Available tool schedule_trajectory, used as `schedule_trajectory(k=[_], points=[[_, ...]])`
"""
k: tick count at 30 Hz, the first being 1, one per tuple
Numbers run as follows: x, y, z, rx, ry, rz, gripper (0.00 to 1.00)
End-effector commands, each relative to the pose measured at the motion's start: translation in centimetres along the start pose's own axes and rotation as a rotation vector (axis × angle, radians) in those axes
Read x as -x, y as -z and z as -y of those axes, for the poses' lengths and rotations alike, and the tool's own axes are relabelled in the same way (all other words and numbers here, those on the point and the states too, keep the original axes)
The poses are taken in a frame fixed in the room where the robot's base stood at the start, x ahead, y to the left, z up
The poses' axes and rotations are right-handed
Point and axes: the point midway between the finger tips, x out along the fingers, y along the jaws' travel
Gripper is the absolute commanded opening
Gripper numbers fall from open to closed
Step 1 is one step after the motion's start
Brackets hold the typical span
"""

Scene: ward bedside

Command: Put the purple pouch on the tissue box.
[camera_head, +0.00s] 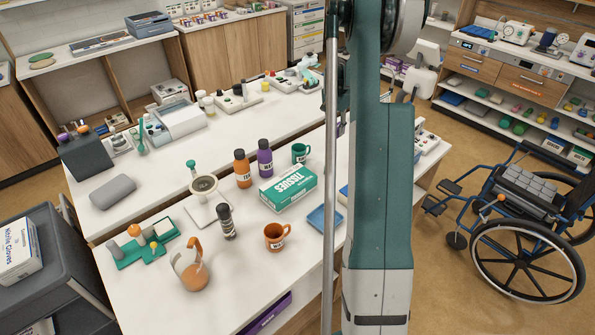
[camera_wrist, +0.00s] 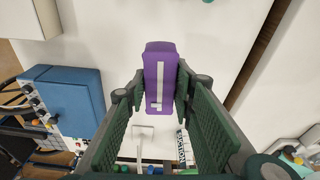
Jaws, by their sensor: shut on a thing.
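The purple pouch (camera_wrist: 160,62), with a pale stripe along it, is between the fingers of my gripper (camera_wrist: 160,88) in the wrist view. My gripper is shut on it, with a finger on each side and the pouch's far end sticking out past the fingertips. The tissue box (camera_head: 288,187) is green and white and lies on the white table in the head view, with its top bare. My gripper and the pouch cannot be made out in the head view, where my arm covers much of the middle. I cannot identify the tissue box in the wrist view.
An orange bottle (camera_head: 242,168), a purple bottle (camera_head: 265,158) and a green mug (camera_head: 300,153) stand close behind the tissue box. An orange mug (camera_head: 275,236) is in front, and a blue tray (camera_head: 324,219) is to the right. A wheelchair (camera_head: 520,230) stands at the right.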

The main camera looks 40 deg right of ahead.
Motion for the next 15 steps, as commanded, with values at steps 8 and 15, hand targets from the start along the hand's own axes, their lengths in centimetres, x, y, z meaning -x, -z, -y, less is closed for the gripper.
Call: schedule_trajectory(k=[8,15], points=[[3.4,-8.2,1.3,-0.017,-0.002,0.002,0.12],[6.5,-16.8,1.2,-0.042,-0.008,0.003,0.12]])
